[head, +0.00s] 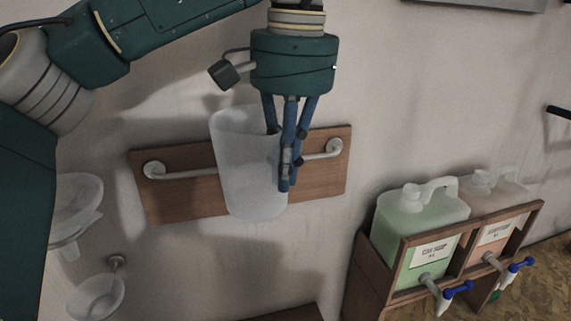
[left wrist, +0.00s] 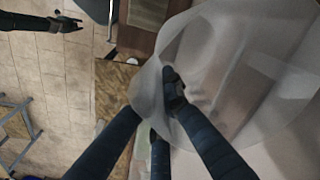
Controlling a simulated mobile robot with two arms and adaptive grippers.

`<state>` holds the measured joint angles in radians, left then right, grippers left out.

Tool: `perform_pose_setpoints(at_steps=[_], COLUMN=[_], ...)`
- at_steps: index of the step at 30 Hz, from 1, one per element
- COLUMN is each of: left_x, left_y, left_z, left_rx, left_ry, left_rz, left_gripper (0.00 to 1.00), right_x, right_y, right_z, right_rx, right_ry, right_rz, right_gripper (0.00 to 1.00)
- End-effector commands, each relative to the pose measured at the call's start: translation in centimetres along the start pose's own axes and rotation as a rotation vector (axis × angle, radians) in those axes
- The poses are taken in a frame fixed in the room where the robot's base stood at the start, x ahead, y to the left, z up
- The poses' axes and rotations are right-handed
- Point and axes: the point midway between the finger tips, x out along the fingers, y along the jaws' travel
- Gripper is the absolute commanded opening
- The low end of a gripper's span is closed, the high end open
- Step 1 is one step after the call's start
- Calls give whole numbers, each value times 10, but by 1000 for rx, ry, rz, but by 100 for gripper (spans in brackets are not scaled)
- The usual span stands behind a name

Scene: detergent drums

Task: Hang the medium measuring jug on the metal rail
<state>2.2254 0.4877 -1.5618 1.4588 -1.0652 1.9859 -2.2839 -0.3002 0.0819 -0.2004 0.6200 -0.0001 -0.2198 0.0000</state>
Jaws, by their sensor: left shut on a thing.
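The measuring jug (head: 240,165), frosted and translucent, stands nearly upright in front of the metal rail (head: 188,175), hiding the rail's middle. The rail is fixed to a wooden board (head: 160,204) on the wall. My left gripper (head: 286,178) points down and is shut on the jug at its right side. In the left wrist view, the jug (left wrist: 265,90) fills the right side, with the fingers (left wrist: 172,88) at its wall. I cannot tell whether the jug touches the rail. A dark gripper, seemingly my right one (left wrist: 68,22), shows small at top left.
Two clear vessels, an upper one (head: 78,200) and a lower one (head: 97,297), hang on the wall at left. A wooden rack (head: 375,275) at right holds a green jug (head: 420,215) and a pink one (head: 490,190), with blue-handled taps in front.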

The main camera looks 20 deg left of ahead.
Motion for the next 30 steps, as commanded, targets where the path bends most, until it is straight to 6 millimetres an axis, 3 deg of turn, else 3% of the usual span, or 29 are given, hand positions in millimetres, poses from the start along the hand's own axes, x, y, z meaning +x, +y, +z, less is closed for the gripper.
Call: perform_pose_setpoints(at_steps=[21,30], left_x=[60,77], left_y=[5,6], left_z=[1,1], left_rx=[1,0], left_ry=[-1,0], left_rz=[1,1], left_gripper=[0,0], right_x=[36,46], right_y=[0,-2], right_z=[1,3], right_rx=[0,1], right_ry=[3,1], right_rz=[0,-2], right_gripper=[32,32])
